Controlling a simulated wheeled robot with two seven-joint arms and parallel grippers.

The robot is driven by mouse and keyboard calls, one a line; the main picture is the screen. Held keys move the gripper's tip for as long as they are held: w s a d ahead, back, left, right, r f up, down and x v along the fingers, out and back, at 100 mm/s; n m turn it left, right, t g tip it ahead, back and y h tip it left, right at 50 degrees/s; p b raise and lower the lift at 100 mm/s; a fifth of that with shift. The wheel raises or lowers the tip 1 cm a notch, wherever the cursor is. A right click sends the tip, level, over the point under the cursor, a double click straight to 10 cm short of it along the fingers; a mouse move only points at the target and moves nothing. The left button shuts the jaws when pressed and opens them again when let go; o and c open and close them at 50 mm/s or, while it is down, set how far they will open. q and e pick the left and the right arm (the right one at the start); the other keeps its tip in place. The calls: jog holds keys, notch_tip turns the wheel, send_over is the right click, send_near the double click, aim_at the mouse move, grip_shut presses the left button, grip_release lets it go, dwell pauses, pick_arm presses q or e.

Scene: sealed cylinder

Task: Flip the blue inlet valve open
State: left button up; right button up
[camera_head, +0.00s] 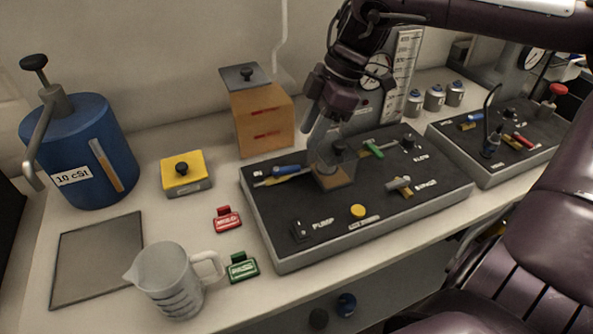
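The blue inlet valve (287,170) is at the left back of the near black panel (300,203), beside the "IN" label. Its blue handle lies roughly in line with a brass body. My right gripper (322,135) points down over the panel, to the right of the blue valve and apart from it. It is at or above a clear square chamber (334,178); I cannot tell whether it touches it. Its fingertips are small and partly merge with the chamber, so their opening is unclear. My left gripper is not in view.
The panel also has a green-handled valve (373,148), a grey-handled valve (399,184) and a yellow button (358,211). A second panel (500,143) stands to the right. A jug (170,280), blue tank (85,140) and orange box (263,122) stand left.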

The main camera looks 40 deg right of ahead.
aim_at(293, 167)
jog(key=x, duration=0.7)
jog(key=shift+a+f, duration=0.1)
jog(key=shift+f, duration=0.15)
